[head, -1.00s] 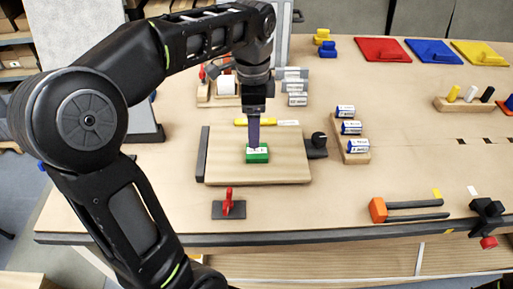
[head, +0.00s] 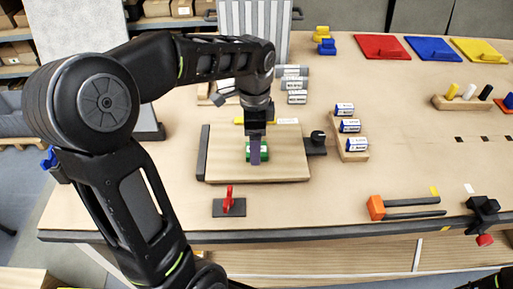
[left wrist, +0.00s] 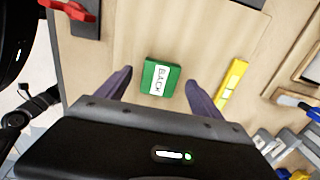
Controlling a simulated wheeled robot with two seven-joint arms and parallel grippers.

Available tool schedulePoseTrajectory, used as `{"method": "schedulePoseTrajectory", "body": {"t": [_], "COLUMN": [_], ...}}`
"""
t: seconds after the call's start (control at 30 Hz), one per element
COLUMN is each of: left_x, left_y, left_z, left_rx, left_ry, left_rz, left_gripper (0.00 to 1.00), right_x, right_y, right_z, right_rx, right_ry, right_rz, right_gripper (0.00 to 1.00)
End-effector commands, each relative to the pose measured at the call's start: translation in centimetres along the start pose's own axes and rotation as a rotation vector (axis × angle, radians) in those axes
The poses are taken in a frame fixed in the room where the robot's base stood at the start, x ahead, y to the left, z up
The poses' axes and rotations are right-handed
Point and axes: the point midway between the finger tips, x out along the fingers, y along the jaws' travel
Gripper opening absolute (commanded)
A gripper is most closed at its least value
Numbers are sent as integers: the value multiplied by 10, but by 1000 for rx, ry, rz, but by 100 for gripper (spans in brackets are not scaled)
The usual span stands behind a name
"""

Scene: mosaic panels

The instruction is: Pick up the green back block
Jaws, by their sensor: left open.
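The green block (left wrist: 160,78) has a white label reading "BACK" and lies on the light wooden board. In the head view the green block (head: 265,147) is partly hidden behind my left gripper (head: 255,152). In the left wrist view my left gripper (left wrist: 160,80) is open, with one finger on each side of the block and a gap on both sides. I cannot tell how high the fingertips are above the board. My right gripper does not clearly show.
The wooden board (head: 290,165) has a dark bar at its left and a black knob clamp (head: 317,140) at its right. A yellow strip (left wrist: 233,82) lies behind the block. A red toggle clamp (head: 228,202) stands in front. Labelled cylinders (head: 350,127) sit in a rack at right.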

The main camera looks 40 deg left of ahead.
Motion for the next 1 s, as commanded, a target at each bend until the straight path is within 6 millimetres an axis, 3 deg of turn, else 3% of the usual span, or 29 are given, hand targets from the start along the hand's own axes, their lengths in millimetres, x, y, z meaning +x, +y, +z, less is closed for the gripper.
{"method": "schedulePoseTrajectory", "body": {"t": [0.13, 0.7, 1.0], "left_x": [12, 12, 12], "left_y": [0, 0, 0], "left_z": [0, 0, 0], "left_rx": [-1, -1, -1], "left_ry": [0, 1, 1], "left_rz": [1, -1, -1], "left_gripper": [76, 76, 53], "right_x": [-2, -1, -1], "right_y": [0, 0, 0], "right_z": [0, 0, 0], "right_rx": [1, 1, 1], "right_ry": [-1, -1, 0], "right_rz": [1, 1, 1], "right_gripper": [36, 36, 36]}}
